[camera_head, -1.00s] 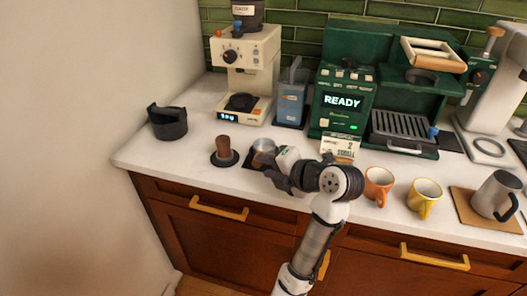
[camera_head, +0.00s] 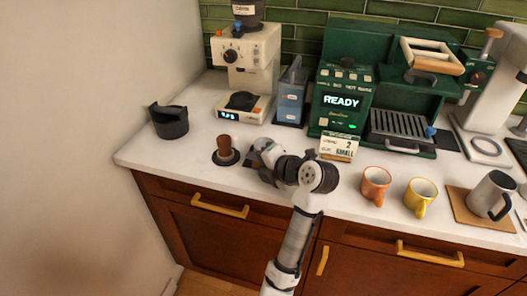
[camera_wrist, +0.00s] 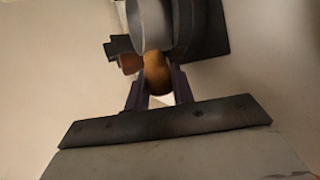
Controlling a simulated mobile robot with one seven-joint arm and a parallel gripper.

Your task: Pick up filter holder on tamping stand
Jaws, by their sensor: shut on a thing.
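The filter holder shows in the wrist view as a round silver basket (camera_wrist: 150,24) with a brown wooden handle (camera_wrist: 157,74). The two fingers of my gripper (camera_wrist: 158,92) are on either side of that handle and are shut on it. In the head view my gripper (camera_head: 268,162) is low over the counter and hides most of the filter holder. The dark tamping stand (camera_wrist: 212,28) is behind the basket in the wrist view. I cannot tell whether the basket still touches the stand.
A wooden-handled tamper (camera_head: 224,146) stands just left of my gripper. A black knock box (camera_head: 169,121) is further left. An orange cup (camera_head: 375,183) and yellow cup (camera_head: 420,194) are to the right.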

